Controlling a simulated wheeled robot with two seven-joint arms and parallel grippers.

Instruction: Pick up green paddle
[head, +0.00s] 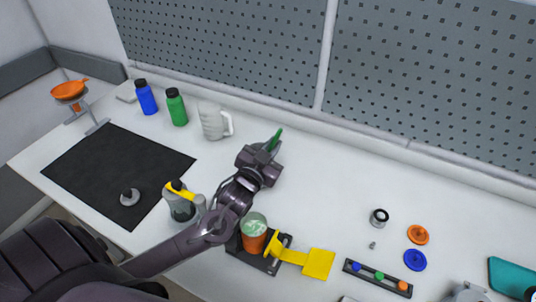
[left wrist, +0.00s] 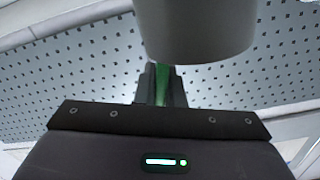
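The green paddle (head: 276,139) is at the tip of my left gripper (head: 268,150), above the white table in front of the pegboard. In the left wrist view the green paddle (left wrist: 161,84) shows as a narrow green strip between the two dark fingers (left wrist: 160,88), which are closed on it. Only part of the paddle shows; the fingers hide the rest. My right gripper is not seen.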

